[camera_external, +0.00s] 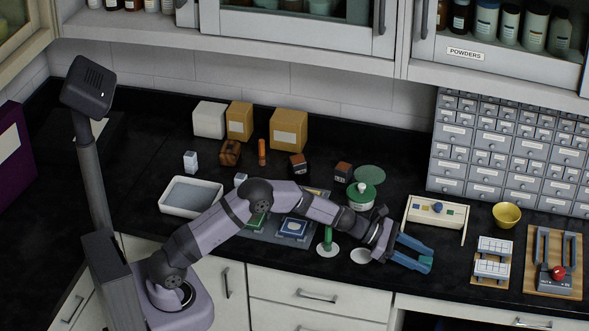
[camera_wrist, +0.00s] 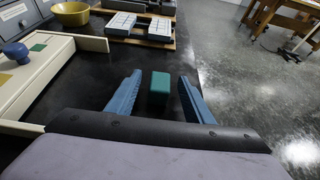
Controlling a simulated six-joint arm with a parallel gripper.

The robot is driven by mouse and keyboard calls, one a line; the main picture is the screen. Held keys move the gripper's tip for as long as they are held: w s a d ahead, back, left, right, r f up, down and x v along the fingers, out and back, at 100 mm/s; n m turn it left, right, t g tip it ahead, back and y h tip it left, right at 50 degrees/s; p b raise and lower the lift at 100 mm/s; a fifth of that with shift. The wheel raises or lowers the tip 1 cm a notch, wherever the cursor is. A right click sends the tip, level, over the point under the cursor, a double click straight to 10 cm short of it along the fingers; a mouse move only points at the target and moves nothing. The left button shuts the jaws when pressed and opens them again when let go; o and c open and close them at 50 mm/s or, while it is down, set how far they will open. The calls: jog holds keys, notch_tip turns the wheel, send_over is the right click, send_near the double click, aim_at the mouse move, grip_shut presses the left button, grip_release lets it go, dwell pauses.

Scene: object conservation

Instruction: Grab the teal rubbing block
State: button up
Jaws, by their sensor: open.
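The teal rubbing block (camera_wrist: 159,88) stands on the black bench close to its front edge, in the wrist view. My gripper (camera_wrist: 161,77) is open, with one blue finger on each side of the block. Gaps show between the block and both fingers, so they look apart from it. In the external view my gripper (camera_external: 422,255) is low over the front right of the bench. There I cannot tell the block clearly from the blue fingers.
A cream tray (camera_wrist: 62,76) with a blue-knobbed piece is at the left, near my left finger. A yellow bowl (camera_external: 506,215), a white-tiled rack (camera_external: 493,262) and a wooden board (camera_external: 530,262) are beyond. The bench edge drops to the floor on the right in the wrist view.

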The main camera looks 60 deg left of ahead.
aim_at(424, 259)
jog(key=shift+w+d+f, duration=0.25)
jog(key=shift+w+d, duration=0.1)
jog(key=c, duration=1.1)
jog(key=shift+r, duration=0.1)
notch_tip(424, 259, up, 10)
